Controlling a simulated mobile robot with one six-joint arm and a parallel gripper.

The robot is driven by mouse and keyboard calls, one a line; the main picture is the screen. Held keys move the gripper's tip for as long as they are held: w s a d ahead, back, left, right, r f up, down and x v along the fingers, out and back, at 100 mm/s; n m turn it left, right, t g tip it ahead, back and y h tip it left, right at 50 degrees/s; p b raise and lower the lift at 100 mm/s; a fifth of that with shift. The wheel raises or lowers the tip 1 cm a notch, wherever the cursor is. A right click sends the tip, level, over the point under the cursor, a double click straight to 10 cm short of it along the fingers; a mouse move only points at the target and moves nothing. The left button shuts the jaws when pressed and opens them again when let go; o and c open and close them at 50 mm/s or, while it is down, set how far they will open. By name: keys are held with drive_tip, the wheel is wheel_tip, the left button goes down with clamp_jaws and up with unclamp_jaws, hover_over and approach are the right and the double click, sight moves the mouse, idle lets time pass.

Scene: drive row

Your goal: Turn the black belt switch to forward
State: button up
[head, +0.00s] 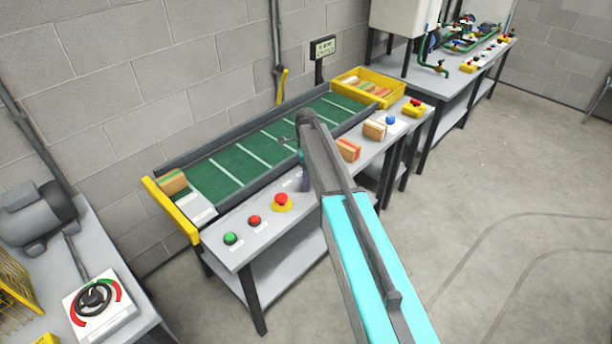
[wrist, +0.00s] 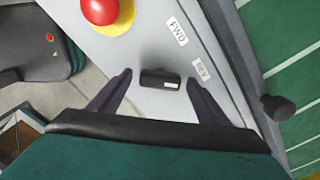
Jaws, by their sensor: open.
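The black belt switch (wrist: 160,79) sits on the grey front ledge in the wrist view. It is a short bar lying across the picture, with a white mark at its right end, on the side of the REV label (wrist: 201,71). The FWD label (wrist: 177,30) is higher up. My gripper (wrist: 160,74) is open, with one dark finger on each side of the switch and a gap to each. In the head view my gripper (head: 303,178) is over the ledge, partly behind my arm, and I cannot make out the switch there.
A red mushroom button on a yellow base (head: 282,202) is left of my gripper, with a red button (head: 254,220) and a green button (head: 230,238) further left. The green belt (head: 235,165) runs behind. Blocks (head: 348,149) stand on the ledge to the right.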

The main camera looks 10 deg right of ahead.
drive_tip(key=c, duration=1.1)
drive_tip(key=shift+o, duration=0.2)
drive_tip(key=shift+n, duration=0.3)
drive_tip(key=n+b, duration=0.2)
drive_tip(key=n, duration=0.2)
drive_tip(key=shift+f+b, duration=0.1)
drive_tip(key=shift+b, duration=0.2)
drive_tip(key=n+b, duration=0.1)
drive_tip(key=n, duration=0.3)
drive_tip(key=shift+b, duration=0.3)
drive_tip(key=n+b, duration=0.1)
drive_tip(key=n, duration=0.3)
drive_tip(key=shift+n, duration=0.4)
drive_tip(key=shift+n+b, duration=0.5)
drive_tip(key=shift+n, duration=1.8)
drive_tip(key=o, duration=1.1)
drive_tip(key=shift+c, duration=0.2)
